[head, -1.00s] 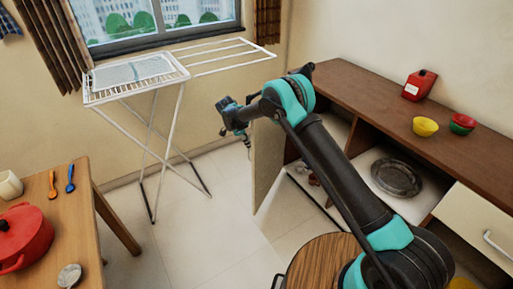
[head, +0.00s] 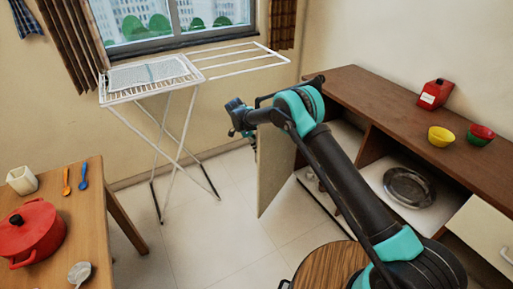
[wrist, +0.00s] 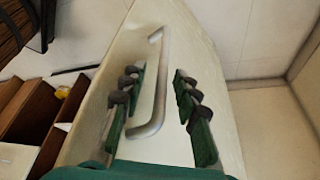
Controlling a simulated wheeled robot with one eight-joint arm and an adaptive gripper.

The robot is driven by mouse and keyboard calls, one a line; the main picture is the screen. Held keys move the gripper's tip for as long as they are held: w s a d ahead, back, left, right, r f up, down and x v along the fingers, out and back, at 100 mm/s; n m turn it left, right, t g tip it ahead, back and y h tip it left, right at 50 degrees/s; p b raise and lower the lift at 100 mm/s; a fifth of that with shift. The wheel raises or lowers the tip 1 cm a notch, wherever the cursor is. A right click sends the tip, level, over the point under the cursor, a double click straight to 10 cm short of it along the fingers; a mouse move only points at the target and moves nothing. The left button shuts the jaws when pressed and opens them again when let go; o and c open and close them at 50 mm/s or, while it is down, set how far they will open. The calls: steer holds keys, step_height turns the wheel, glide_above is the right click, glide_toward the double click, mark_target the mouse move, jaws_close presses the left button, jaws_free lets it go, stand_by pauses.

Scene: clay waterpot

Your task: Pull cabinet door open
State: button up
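The cream cabinet door (head: 274,170) stands swung out from the brown cabinet, at its left end in the head view. In the wrist view the door's face (wrist: 160,35) fills the middle, and its pale bar handle (wrist: 159,85) runs lengthwise. My gripper (wrist: 157,95) is open, with one row of dark green and black finger pads on each side of the handle. A gap shows between each finger and the bar. In the head view my gripper (head: 249,138) is at the door's outer side, and the handle is hidden there.
The brown cabinet (head: 372,98) carries a red container (head: 436,94) and yellow and red bowls; a metal plate (head: 409,187) lies inside. A round wooden stool (head: 328,267) is in front. A white drying rack (head: 178,130) and a table (head: 88,215) stand left. Floor between them is clear.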

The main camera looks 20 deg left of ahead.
steer(key=v, duration=1.2)
steer(key=shift+c, duration=0.6)
